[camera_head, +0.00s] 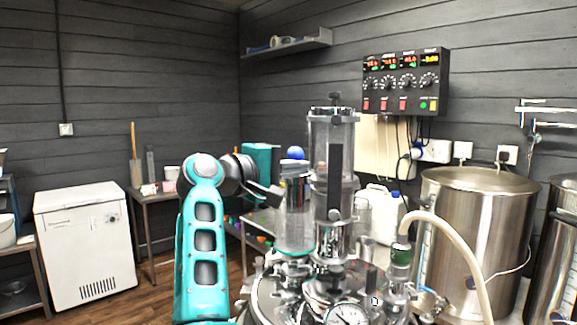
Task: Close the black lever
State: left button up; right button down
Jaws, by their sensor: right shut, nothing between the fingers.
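A steel and clear-glass vessel assembly stands at the centre right. A black upright bar (336,168) runs along its tall clear column (319,135). Small black parts also show low on its metal lid; I cannot tell for sure which black part is the lever.
A pressure gauge (346,316) and a pale hose (455,245) crowd the front of the vessel. A large steel kettle (478,235) stands at right. A control box (405,82) hangs on the wall. A white chest freezer (85,240) stands at left, with open floor beside it.

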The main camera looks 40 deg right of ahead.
aim_at(328, 163)
pick_arm(q)
jog(key=shift+r+p, duration=0.5)
jog(key=shift+r, duration=0.15)
pick_arm(e)
jog(key=d, duration=0.5)
jog(key=shift+w+d+f, duration=0.1)
jog(key=shift+w+d, duration=0.05)
jog(key=shift+d, duration=0.15)
